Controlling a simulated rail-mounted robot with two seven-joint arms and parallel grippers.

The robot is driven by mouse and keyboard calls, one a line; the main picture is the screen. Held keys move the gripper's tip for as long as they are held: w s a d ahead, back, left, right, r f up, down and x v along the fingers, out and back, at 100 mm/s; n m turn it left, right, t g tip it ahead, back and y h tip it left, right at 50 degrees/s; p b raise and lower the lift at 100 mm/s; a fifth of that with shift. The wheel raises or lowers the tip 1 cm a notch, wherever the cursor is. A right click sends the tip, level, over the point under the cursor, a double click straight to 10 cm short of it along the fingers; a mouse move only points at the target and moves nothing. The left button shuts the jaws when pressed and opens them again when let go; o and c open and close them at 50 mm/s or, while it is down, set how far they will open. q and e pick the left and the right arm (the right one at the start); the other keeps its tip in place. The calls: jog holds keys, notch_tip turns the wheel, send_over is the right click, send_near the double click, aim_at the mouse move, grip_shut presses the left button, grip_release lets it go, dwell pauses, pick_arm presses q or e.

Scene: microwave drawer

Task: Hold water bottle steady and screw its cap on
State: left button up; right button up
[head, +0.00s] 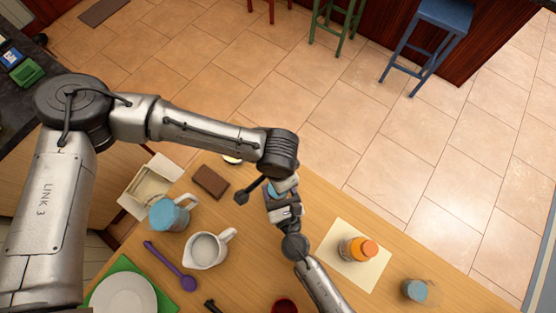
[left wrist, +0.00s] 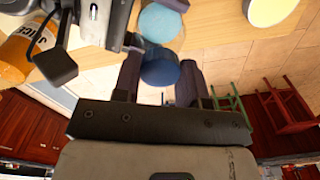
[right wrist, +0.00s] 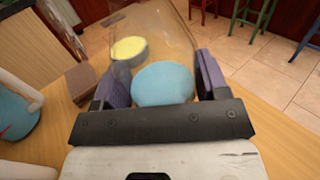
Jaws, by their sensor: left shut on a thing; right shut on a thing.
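The clear water bottle with light blue water (right wrist: 163,85) is between the fingers of my right gripper (right wrist: 155,88), which is shut on it. In the head view the bottle (head: 284,186) is mostly hidden by my grippers above the table. In the left wrist view, my left gripper (left wrist: 160,80) is shut on a dark blue cap (left wrist: 160,71). The cap lies in line with the bottle's light blue disc of water (left wrist: 160,22), close to it. I cannot tell whether the cap is seated on the neck.
A blue-filled jug (head: 165,214), white pitcher (head: 204,250), purple spoon (head: 168,262) and brown block (head: 210,181) lie left on the table. An orange juice bottle (head: 357,249) stands on a pale mat (head: 336,262) at right, with a blue cup (head: 414,290) beyond.

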pick_arm(q)
jog(key=m, duration=0.4)
jog(key=shift+m, duration=0.4)
jog(key=m, duration=0.3)
jog(key=o, duration=1.1)
notch_tip(320, 180, up, 12)
pick_arm(e)
jog(key=o, duration=1.8)
